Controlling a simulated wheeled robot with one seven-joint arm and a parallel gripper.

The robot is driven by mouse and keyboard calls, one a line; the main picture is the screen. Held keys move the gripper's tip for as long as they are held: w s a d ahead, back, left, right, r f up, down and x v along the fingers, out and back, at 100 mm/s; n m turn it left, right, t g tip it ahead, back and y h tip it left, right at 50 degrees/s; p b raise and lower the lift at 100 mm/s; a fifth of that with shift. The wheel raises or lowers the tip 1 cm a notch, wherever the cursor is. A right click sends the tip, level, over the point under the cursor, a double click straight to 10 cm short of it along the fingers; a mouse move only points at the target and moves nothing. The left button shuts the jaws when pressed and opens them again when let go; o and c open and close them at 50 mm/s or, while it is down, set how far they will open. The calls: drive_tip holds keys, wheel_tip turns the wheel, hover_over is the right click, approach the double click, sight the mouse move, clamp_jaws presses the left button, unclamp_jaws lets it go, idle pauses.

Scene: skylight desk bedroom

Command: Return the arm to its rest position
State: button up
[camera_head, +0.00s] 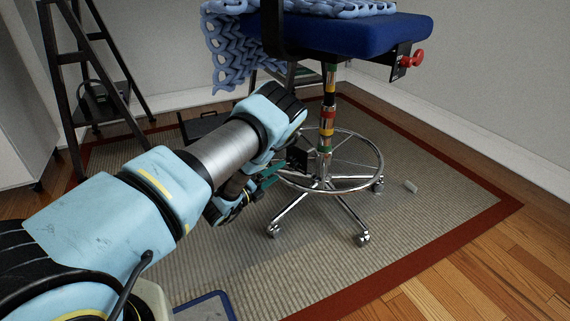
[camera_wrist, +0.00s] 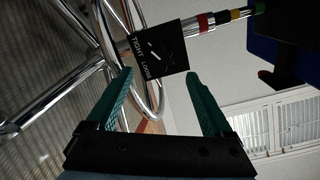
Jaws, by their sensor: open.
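My arm reaches from the lower left across the head view, bent at the elbow, with its end low by the chair's base. My gripper (camera_wrist: 160,92) is open, with its two green fingers apart and nothing between them in the wrist view. The gripper shows only partly in the head view (camera_head: 268,176), beside the chrome foot ring (camera_head: 372,178). In the wrist view a black tag (camera_wrist: 160,56) with the words TIGHT and LOOSE is just beyond the fingertips. I cannot tell whether the fingers touch anything.
A blue chair seat (camera_head: 355,38) with a knitted throw (camera_head: 228,58) stands above the striped column (camera_head: 327,105). A black stepladder (camera_head: 98,95) stands at left. A small pale block (camera_head: 410,186) lies on the rug (camera_head: 420,225). The front right rug is clear.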

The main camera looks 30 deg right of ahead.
drive_tip(key=shift+v, duration=1)
